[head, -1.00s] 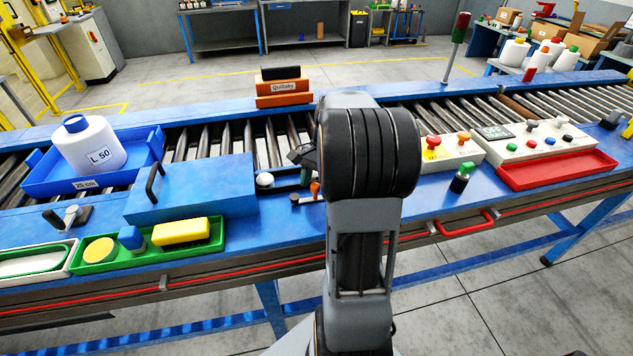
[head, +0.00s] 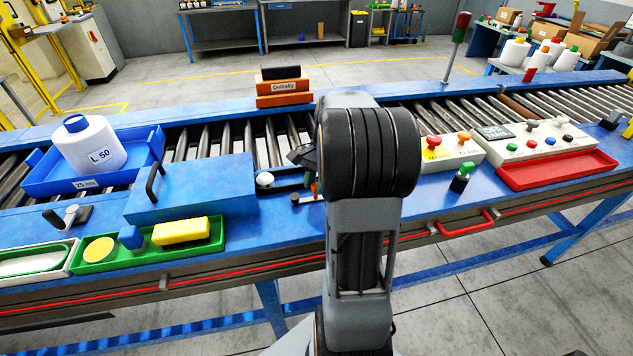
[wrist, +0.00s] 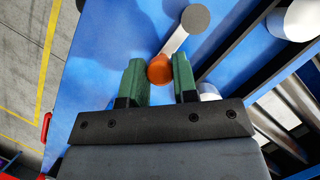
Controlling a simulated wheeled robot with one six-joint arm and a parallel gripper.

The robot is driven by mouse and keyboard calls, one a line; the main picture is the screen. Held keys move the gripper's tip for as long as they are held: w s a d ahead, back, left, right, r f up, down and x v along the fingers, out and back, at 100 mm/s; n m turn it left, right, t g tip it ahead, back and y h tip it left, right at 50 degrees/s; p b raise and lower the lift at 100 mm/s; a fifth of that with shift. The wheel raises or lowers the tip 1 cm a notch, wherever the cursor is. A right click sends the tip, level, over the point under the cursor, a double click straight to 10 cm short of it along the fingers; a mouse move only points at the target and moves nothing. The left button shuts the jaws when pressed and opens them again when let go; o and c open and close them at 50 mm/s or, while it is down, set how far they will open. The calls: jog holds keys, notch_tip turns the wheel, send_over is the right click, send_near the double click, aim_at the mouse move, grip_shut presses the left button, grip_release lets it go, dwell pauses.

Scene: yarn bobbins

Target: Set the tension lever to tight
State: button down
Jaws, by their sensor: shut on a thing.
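The tension lever is a pale bar (wrist: 175,43) on a round grey pivot (wrist: 195,18), with an orange knob (wrist: 160,71) at its free end. In the wrist view my gripper (wrist: 159,66) has its two green fingers on either side of this knob and is shut on it. In the head view the lever (head: 306,199) lies on the blue bench just left of my arm, and its knob is mostly covered by a finger. No tight or loose marking is readable at the lever.
A white ball-like part (head: 265,179) and a blue cover box (head: 190,190) are left of the lever. An orange block labelled Quillaby (head: 284,90) stands behind. A green-topped black switch (head: 461,180) and a control panel (head: 530,139) are to the right.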

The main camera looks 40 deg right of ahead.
jog(key=m, duration=0.2)
jog(key=t+p, duration=0.1)
jog(key=shift+w+d+r+m, duration=0.1)
jog(key=shift+w+d+m, duration=0.2)
jog(key=shift+m, duration=0.1)
jog(key=shift+w+d+m+t, duration=0.2)
jog(key=shift+m+t, duration=0.2)
jog(key=shift+m, duration=0.6)
jog(key=c, duration=0.9)
grip_release()
jog(key=v, duration=1.3)
jog(key=shift+d+r, duration=0.2)
jog(key=shift+r, duration=0.1)
